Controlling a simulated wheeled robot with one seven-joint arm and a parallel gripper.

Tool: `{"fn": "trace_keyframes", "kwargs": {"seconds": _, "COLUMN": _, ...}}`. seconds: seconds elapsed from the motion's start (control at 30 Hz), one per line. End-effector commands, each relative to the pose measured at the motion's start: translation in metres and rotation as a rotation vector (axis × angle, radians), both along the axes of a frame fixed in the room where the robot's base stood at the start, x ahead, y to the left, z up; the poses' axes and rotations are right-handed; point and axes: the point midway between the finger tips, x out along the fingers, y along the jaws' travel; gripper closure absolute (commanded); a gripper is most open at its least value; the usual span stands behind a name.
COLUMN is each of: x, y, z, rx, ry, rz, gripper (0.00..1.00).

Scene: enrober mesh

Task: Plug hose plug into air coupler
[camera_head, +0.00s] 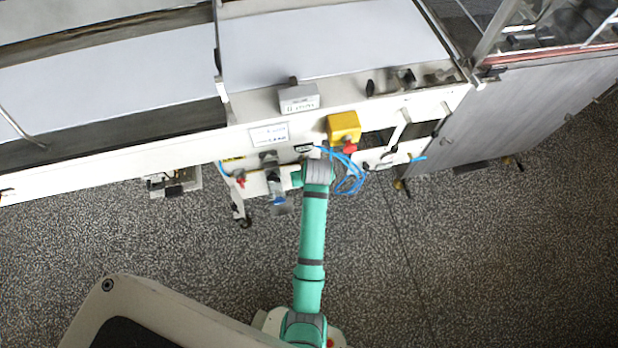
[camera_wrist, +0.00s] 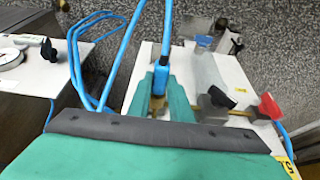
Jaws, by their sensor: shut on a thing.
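In the wrist view my gripper (camera_wrist: 161,92) has its two green fingers closed around the blue hose plug (camera_wrist: 160,77). A blue hose runs up from the plug. A brass-coloured part (camera_wrist: 157,104) shows between the fingers below the blue body; I cannot tell whether it is the plug's tip or part of the coupler. The fingers are over a white panel (camera_wrist: 142,92). I cannot make out the air coupler clearly in either view. In the head view my arm hides the gripper and plug at the machine's front edge.
Right of the plug in the wrist view are a clear-grey bowl (camera_wrist: 208,72), a black handle (camera_wrist: 222,97), a brass pipe (camera_wrist: 240,112) and a red knob (camera_wrist: 269,106). Looped blue hose (camera_head: 350,178) hangs below a yellow box (camera_head: 343,126). The speckled floor (camera_head: 480,260) in front is open.

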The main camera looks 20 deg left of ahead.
Motion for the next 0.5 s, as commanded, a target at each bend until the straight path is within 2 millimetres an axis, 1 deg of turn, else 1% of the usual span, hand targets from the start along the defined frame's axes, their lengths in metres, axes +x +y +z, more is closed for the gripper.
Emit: {"fn": "trace_keyframes", "kwargs": {"seconds": 0.5, "x": -0.013, "y": -0.009, "z": 0.000, "rx": 0.000, "ry": -0.001, "rz": -0.001, "gripper": 1.00}}
